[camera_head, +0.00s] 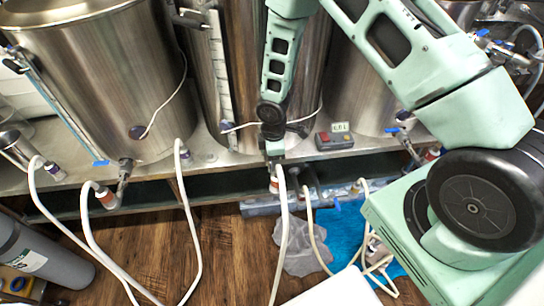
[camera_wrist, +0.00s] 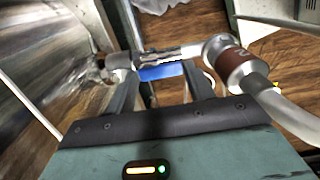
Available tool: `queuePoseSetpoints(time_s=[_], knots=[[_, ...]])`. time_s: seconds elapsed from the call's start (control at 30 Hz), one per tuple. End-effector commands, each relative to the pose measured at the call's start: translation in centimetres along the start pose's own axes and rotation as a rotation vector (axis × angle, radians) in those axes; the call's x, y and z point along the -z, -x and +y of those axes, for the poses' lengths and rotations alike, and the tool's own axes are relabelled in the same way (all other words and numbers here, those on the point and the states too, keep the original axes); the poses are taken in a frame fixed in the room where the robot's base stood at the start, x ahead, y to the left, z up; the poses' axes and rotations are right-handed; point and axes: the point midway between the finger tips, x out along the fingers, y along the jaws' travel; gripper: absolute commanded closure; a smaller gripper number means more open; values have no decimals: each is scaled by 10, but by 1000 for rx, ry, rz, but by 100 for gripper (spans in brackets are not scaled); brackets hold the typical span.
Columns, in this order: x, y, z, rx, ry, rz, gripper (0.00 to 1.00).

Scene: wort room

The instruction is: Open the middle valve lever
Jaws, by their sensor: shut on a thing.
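The middle valve's blue lever (camera_wrist: 162,73) shows in the wrist view, between the two dark fingers of my gripper (camera_wrist: 160,66). The gripper is shut on it. The metal valve body runs just beyond the lever, with a reddish-brown hose fitting (camera_wrist: 228,58) on its right and a pale hose curving off. In the head view my gripper (camera_head: 274,150) is at the foot of the middle tank (camera_head: 310,70). It hides most of the middle valve and its lever there. The brown fitting (camera_head: 274,184) and white hose (camera_head: 282,235) show just below the gripper.
The left tank (camera_head: 100,75) has its own valve (camera_head: 125,168) with a hose. The right tank's blue lever (camera_head: 392,130) is near my arm. A red-and-grey box (camera_head: 334,141) stands on the metal shelf. White hoses hang to the wooden floor (camera_head: 225,250).

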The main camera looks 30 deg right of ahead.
Motion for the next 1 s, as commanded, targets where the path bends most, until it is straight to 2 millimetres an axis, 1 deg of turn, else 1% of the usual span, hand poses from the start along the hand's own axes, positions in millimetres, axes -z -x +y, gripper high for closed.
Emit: queuePoseSetpoints(time_s=[0.33, 0.37, 0.4, 0.43, 0.77, 0.87, 0.97, 1.0], knots=[[-1, 1, 1, -1, 13, -2, 88], [-1, 1, 1, -1, 13, -2, 45], [-1, 1, 1, -1, 13, -2, 34], [-1, 1, 1, -1, 12, -2, 25], [-1, 2, 1, -1, 8, -1, 25], [-1, 11, 1, -2, 6, -1, 25], [0, 28, 1, -3, 6, 1, 25], [0, 36, 2, -4, 5, 1, 25]])
